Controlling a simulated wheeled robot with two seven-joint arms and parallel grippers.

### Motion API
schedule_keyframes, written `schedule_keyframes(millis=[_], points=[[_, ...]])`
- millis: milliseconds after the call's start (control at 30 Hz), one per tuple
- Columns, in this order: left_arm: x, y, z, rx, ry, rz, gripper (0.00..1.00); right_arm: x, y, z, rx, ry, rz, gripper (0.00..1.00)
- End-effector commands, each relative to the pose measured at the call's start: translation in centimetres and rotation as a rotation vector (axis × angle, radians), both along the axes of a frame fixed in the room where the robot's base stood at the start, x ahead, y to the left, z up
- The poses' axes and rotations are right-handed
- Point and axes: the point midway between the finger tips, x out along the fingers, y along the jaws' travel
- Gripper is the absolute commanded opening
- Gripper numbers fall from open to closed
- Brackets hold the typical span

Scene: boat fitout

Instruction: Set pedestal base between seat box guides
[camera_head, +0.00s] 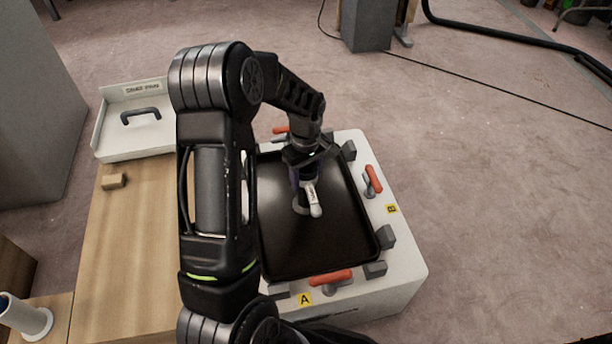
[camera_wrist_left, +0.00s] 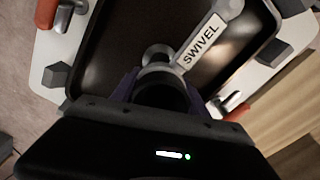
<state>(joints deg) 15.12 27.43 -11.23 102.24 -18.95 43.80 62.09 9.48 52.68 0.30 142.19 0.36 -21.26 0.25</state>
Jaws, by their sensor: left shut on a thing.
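The white seat box (camera_head: 404,285) has a black recessed panel with a raised rim (camera_head: 318,262) on top. Grey guide blocks (camera_head: 386,237) stand around its edge. My left gripper (camera_head: 303,170) is over the panel, pointing down. In the left wrist view its purple fingers (camera_wrist_left: 155,88) are shut around the dark post of the pedestal base, which has a grey collar (camera_wrist_left: 157,66) and a grey lever marked SWIVEL (camera_wrist_left: 203,40). The lever also shows in the head view (camera_head: 312,198). I cannot tell whether the pedestal base touches the panel. My right gripper is out of view.
Orange-handled clamps (camera_head: 373,179) sit on the box rim, by yellow labels A (camera_head: 305,299) and B (camera_head: 392,209). A wooden table (camera_head: 125,255) stands left, with a white tray (camera_head: 135,141) behind. A white flanged post (camera_head: 30,318) is at the lower left. Floor right is clear.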

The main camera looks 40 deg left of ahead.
Motion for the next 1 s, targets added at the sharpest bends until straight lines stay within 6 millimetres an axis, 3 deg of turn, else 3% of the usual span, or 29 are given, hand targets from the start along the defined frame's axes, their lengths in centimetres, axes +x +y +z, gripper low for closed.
schedule_keyframes(millis=[433,467,767,1000], points=[[0.19,0.04,0.08,0.001,-0.006,0.000,0.00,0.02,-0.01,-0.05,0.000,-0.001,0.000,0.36],[0.19,0.04,0.08,0.001,-0.006,0.000,0.53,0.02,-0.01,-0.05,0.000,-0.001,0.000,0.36],[0.08,0.02,-0.06,0.000,-0.002,0.000,0.77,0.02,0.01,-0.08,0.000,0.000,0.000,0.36],[-0.13,-0.02,-0.30,-0.001,0.003,0.000,0.77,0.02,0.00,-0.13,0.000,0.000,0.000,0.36]])
